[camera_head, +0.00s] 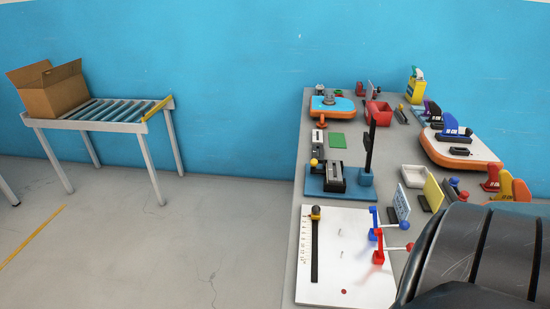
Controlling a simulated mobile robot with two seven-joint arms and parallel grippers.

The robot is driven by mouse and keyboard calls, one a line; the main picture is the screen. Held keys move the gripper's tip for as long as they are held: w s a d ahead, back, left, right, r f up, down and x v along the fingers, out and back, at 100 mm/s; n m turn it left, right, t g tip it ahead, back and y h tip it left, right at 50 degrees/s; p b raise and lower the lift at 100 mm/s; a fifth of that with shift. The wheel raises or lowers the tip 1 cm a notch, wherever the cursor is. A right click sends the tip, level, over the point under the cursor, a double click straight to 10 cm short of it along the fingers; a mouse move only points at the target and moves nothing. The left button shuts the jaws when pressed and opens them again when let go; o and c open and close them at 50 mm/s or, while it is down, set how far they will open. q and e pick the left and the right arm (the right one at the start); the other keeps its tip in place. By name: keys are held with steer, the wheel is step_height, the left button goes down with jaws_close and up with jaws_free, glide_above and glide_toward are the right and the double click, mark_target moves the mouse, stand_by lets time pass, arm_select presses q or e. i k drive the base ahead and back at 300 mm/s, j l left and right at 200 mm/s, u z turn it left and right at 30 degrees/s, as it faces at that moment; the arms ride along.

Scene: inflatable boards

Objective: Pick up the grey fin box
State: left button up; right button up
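I cannot tell for sure which part is the grey fin box. A small grey-and-dark upright piece (317,140) stands at the left edge of the long grey table (305,160). A grey and black block (334,174) sits on a blue base further forward. A small dark piece (459,151) lies on the white, orange-edged board at the right. Neither gripper shows. A large black rounded part, apparently my own arm, fills the lower right corner and hides the table's near right side.
A white panel (330,275) with a black slider and red and blue levers covers the table's front. A red bin (378,113), a pale tray (413,176) and several fins crowd the rest. A cardboard box (52,92) stands on a roller conveyor (110,112) at left. Floor between is clear.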

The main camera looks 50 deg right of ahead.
mark_target(333, 168)
steer(key=i+j+z, duration=0.4)
steer(key=i, duration=0.2)
steer(key=i+j+z, duration=0.4)
steer(key=i+z, duration=0.25)
steer(key=z, duration=0.2)
steer(key=i+z, duration=0.25)
steer(key=z, duration=0.15)
steer(key=i+j+z, duration=0.15)
steer(key=z, duration=0.3)
steer(key=i+j+z, duration=0.25)
steer(key=z, duration=0.15)
steer(key=i, duration=0.05)
